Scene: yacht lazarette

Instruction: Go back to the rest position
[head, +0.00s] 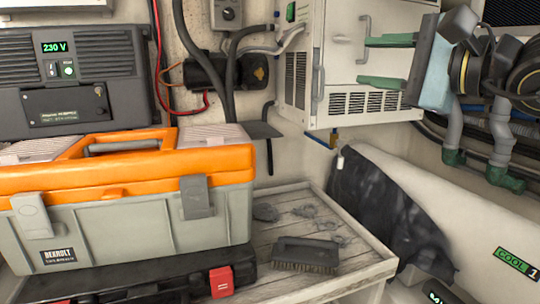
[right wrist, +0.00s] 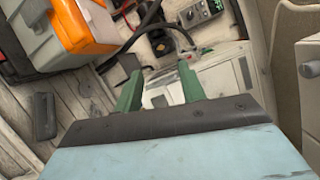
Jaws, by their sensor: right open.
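My right gripper (head: 364,61) is at the upper right of the head view, with a light blue body and two green fingers pointing left. The fingers are apart with nothing between them. They overlap the front of a white cabinet (head: 345,25) in the picture; I cannot tell how far they are from it. In the right wrist view the two green fingers (right wrist: 159,72) are also spread and empty. My left gripper is in neither view.
A brush (head: 305,254) lies on the wooden tabletop (head: 290,215). Grey pipes (head: 500,130) and a dark cloth (head: 385,205) are at the right.

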